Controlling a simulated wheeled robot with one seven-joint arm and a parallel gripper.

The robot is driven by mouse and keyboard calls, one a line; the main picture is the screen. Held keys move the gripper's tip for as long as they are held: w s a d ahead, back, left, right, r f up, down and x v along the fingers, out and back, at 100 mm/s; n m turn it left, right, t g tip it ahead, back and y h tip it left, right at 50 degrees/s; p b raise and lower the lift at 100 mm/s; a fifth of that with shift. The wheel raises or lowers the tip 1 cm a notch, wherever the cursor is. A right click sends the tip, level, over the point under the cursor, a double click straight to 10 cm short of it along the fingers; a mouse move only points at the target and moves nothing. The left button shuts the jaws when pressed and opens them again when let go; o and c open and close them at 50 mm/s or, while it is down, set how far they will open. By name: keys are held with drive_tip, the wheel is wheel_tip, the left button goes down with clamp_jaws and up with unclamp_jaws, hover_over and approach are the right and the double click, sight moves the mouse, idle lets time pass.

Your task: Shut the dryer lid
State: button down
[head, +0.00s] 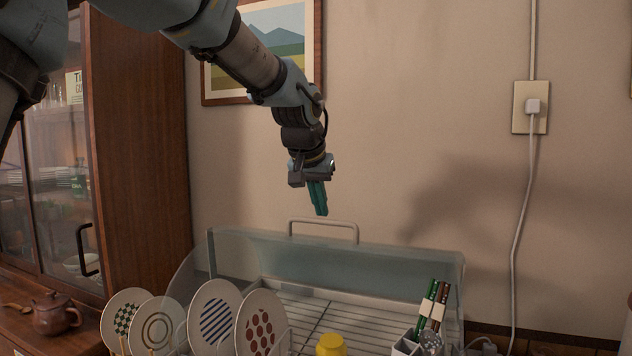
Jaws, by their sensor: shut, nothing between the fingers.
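The dish dryer stands below my arm, with its wire rack (315,311) in view. Its clear lid (390,268) is raised at the back, open. A pale bar handle (323,222) sticks up from the lid's top edge. My gripper (320,213) points down just above the handle, its teal fingers shut and empty. In this view the fingertips appear close to the handle with a small gap. How far apart they are in depth I cannot tell.
Several patterned plates (214,317) stand upright at the rack's left. A yellow cup (330,344) sits in front. Chopsticks (433,305) stand in a holder at the right. A brown teapot (56,314) is at far left by a cabinet. A cord (517,230) hangs on the wall.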

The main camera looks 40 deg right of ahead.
sight(315, 237)
drive_tip(key=shift+d+f, duration=0.1)
drive_tip(key=shift+f, duration=0.2)
drive_tip(key=shift+s+a+r+p, duration=0.15)
drive_tip(key=shift+s+a+p, duration=0.2)
drive_tip(key=shift+a, duration=0.2)
drive_tip(key=shift+s+a+r+p, duration=0.1)
drive_tip(key=shift+s+a+p, duration=0.25)
drive_tip(key=shift+a, duration=0.2)
drive_tip(key=shift+s+a+f, duration=0.1)
drive_tip(key=shift+s+a, duration=0.2)
drive_tip(key=shift+a, duration=0.15)
drive_tip(key=shift+f, duration=0.1)
